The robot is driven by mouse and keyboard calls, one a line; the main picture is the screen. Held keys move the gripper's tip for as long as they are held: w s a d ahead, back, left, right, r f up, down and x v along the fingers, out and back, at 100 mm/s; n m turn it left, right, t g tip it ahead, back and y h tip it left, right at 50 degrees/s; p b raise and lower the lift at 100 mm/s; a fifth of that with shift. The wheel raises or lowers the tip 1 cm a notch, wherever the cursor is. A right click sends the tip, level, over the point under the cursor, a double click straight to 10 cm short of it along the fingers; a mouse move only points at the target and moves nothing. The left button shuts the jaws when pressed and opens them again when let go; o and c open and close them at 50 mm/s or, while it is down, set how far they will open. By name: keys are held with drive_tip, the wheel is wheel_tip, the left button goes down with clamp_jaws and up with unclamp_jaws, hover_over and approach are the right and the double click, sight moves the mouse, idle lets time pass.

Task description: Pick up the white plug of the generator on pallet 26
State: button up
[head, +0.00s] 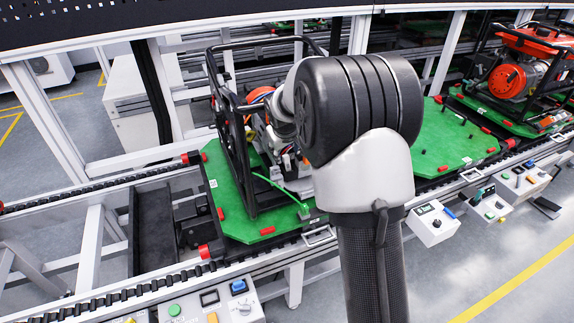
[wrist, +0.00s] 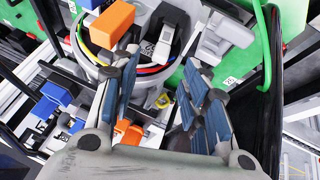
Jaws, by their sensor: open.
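In the wrist view my gripper (wrist: 163,78) is open, its blue-padded fingers apart, with nothing held between them. Past the fingertips are a white piece with a printed label (wrist: 163,42) in a dark housing and, to its right, a pale grey-white block (wrist: 228,32). I cannot tell for sure which one is the white plug. Colored wires run just beyond the fingers. In the head view the generator in its black frame (head: 232,150) stands on a green pallet (head: 232,218); my arm hides much of it and the gripper. The pallet's number is not readable.
An orange block (wrist: 107,23) and blue connectors (wrist: 52,100) lie close to the left finger. A dark frame tube (wrist: 270,100) and a green cable pass on the right. The head view shows an empty green pallet (head: 440,140) and another generator (head: 520,75) further right.

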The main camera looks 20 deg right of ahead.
sight(286, 157)
drive_tip(key=b+x, duration=0.1)
drive_tip(key=x, duration=0.3)
drive_tip(key=shift+w+f, duration=0.1)
drive_tip(key=shift+f, duration=0.25)
drive_tip(key=shift+f, duration=0.15)
drive_tip(key=c, duration=0.4)
drive_tip(key=shift+d, duration=0.1)
drive_tip(key=shift+c, duration=1.3)
drive_tip(key=shift+w, duration=0.1)
clamp_jaws()
drive_tip(key=shift+r, duration=0.2)
